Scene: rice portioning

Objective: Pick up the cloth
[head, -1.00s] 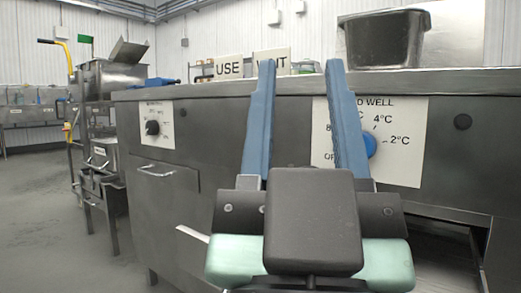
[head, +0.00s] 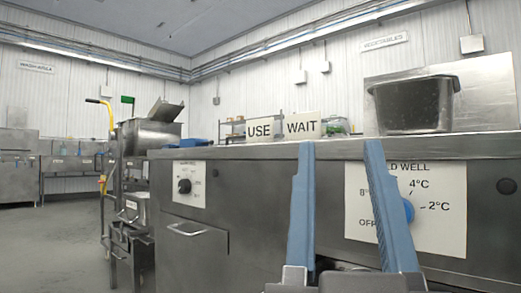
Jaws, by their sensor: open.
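My gripper (head: 340,147) is in the lower middle of the head view. Its two blue fingers point up and stand apart, with nothing between them. They overlap the front of the steel counter (head: 262,170). A small blue item (head: 188,143) lies at the left end of the counter, far from my gripper. It may be the cloth, but it is too small to tell. No other cloth shows clearly.
USE (head: 259,130) and WAIT (head: 302,126) signs stand on the counter. A dark tub (head: 414,106) is at its right. A blue knob (head: 408,211) is on the front panel behind the fingers. A steel hopper (head: 148,140) and open floor (head: 65,240) are at left.

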